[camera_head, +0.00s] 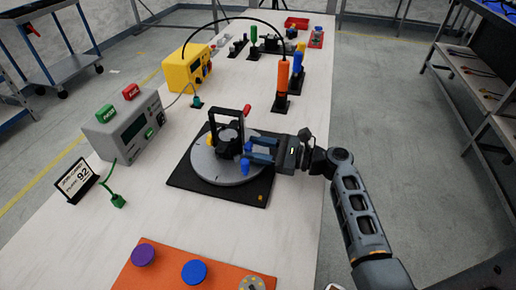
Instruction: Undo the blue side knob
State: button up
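The black par can (228,138) stands in its bracket on a grey round turntable (212,172), which sits on a black square base (255,190). The blue side knob (245,167) is on the near right side of the fixture. A red knob (247,110) and a yellow knob (210,141) show on its other sides. My gripper (252,149) reaches in from the right, its two blue-grey fingers spread apart. The fingertips are close beside the fixture, just above and right of the blue knob in the picture. I cannot tell whether they touch anything.
A grey box with green and red buttons (124,130) and a small sign reading 92 (76,181) stand left. A yellow box (188,70), an orange-handled tool (282,80) and a blue-handled one (297,72) stand behind. An orange panel (165,270) lies in front.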

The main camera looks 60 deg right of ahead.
jog(key=o, duration=0.3)
jog(key=shift+b+v, duration=0.35)
jog(key=shift+v, duration=3.55)
